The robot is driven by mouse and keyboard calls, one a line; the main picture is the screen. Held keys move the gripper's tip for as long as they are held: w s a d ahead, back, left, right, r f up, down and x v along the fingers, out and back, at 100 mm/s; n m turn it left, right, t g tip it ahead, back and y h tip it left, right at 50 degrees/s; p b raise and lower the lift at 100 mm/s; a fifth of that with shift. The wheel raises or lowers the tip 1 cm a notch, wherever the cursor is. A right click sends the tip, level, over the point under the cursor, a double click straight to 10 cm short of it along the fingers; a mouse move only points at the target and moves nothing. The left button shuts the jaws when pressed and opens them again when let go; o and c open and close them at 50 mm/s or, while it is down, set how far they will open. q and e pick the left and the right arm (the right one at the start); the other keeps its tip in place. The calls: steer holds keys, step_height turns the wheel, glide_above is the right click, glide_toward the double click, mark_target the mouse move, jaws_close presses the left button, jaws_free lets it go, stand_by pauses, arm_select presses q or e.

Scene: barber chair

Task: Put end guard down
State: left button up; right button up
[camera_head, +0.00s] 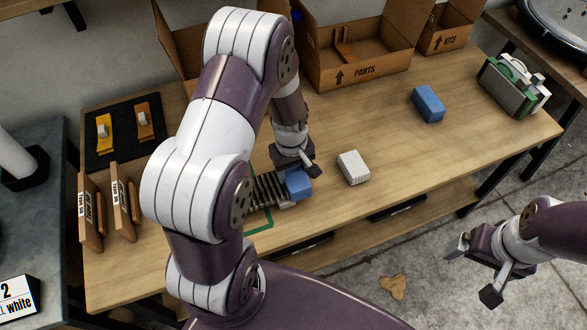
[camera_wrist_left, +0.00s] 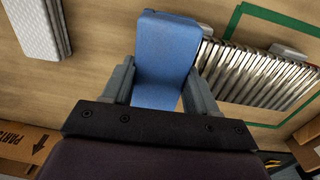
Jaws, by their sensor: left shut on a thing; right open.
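A blue block, which I take as the end guard (camera_head: 298,184), is at the right end of a row of dark and silver ribbed plates (camera_head: 263,191). My left gripper (camera_head: 300,168) is shut on it. In the left wrist view the blue end guard (camera_wrist_left: 165,55) sits between both fingers, beside the plates (camera_wrist_left: 255,78); I cannot tell whether it touches them or the table. A second blue block (camera_head: 428,104) lies apart at the table's right. My right gripper (camera_head: 472,270) is open and empty, out over the floor. My left arm hides part of the plates.
A pale ribbed block (camera_head: 353,167) lies right of the left gripper. A green outline (camera_head: 262,226) marks the wooden table (camera_head: 390,135). Cardboard boxes (camera_head: 365,60) line the back, a green-and-white device (camera_head: 513,86) the right. A black mat (camera_head: 124,130) and upright brown boards (camera_head: 91,210) are left.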

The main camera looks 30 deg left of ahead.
mark_target(292, 174)
arm_select(q)
steer(key=shift+s+f, duration=0.1)
steer(key=o, duration=1.2)
step_height(292, 174, up, 12)
steer(key=p, duration=0.1)
steer(key=s+d+m, duration=0.1)
steer(key=s+m, duration=0.2)
steer(key=s+d+r+m, duration=0.1)
steer(key=s+d+m, duration=0.1)
steer(key=s+m, duration=0.1)
steer(key=s+d+r+m+t, duration=0.1)
steer(key=s+d+m, duration=0.1)
steer(key=m, duration=0.2)
steer(key=shift+s+d, duration=0.2)
steer(key=shift+s, duration=0.2)
